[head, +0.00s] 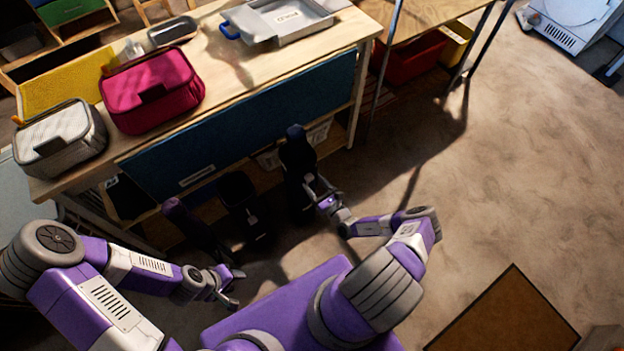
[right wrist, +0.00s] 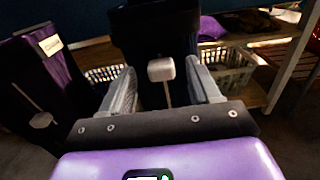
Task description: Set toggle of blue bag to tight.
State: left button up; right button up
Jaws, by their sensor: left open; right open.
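The blue bag (head: 297,160), very dark navy, stands upright in front of the workbench in the head view. In the right wrist view the blue bag (right wrist: 155,32) fills the top middle. Its pale toggle (right wrist: 161,69) sits on a thin cord that hangs below it. My right gripper (right wrist: 162,88) is open, with one finger on each side of the toggle and visible gaps to both. In the head view my right gripper (head: 318,192) is at the front of the bag. My left gripper (head: 231,287) is open and empty, low and away from the bags.
A black bag (head: 238,196) and a purple bag (head: 184,219) stand left of the blue bag. The workbench (head: 300,62) behind carries a pink case (head: 152,90) and a grey case (head: 62,140). A white basket (right wrist: 228,66) is on the lower shelf.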

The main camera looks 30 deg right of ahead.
jog(key=s, duration=0.5)
jog(key=shift+d+p, duration=0.2)
jog(key=shift+p, duration=0.15)
